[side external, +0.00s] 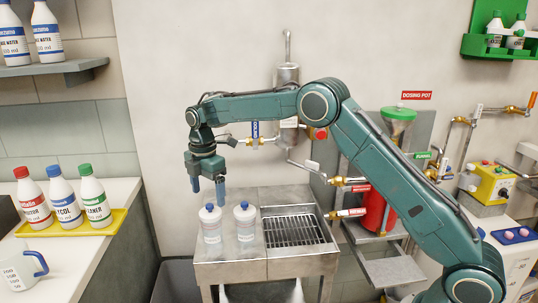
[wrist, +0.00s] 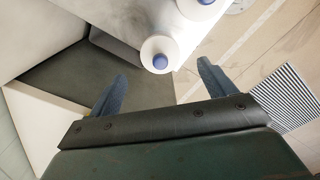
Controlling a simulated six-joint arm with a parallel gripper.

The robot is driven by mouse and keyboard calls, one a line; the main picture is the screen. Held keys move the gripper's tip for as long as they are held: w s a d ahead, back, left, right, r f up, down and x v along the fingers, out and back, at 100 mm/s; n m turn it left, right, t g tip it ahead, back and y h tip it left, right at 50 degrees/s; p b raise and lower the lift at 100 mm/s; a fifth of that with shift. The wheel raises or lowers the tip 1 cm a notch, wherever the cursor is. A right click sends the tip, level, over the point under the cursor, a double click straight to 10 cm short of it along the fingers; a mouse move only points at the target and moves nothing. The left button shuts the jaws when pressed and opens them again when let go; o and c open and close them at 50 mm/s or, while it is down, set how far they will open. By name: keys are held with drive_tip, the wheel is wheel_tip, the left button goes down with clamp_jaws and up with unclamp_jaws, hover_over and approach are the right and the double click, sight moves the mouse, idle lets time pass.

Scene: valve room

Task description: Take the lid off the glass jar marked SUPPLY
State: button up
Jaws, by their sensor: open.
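Two clear jars with white lids and blue knobs stand upright side by side on the steel sink unit: a left jar (side external: 212,234) and a right jar (side external: 245,228). Their markings are too small to read, so I cannot tell which is SUPPLY. Both lids sit on their jars. My gripper (side external: 208,188) is open and empty, pointing down just above the left jar. In the wrist view a white lid with a blue knob (wrist: 160,54) lies just beyond and between the fingertips (wrist: 162,74). The second lid (wrist: 198,7) is cut off at the top edge.
The steel sink unit (side external: 231,271) has a drain grate (side external: 292,230) right of the jars. A yellow tray (side external: 120,222) with bottles and a mug (side external: 22,266) are on the left counter. Pipes and a red dosing pot (side external: 376,205) stand behind my arm.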

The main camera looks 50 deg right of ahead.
sight(209, 204)
drive_tip(key=shift+f, duration=2.4)
drive_tip(key=c, duration=1.1)
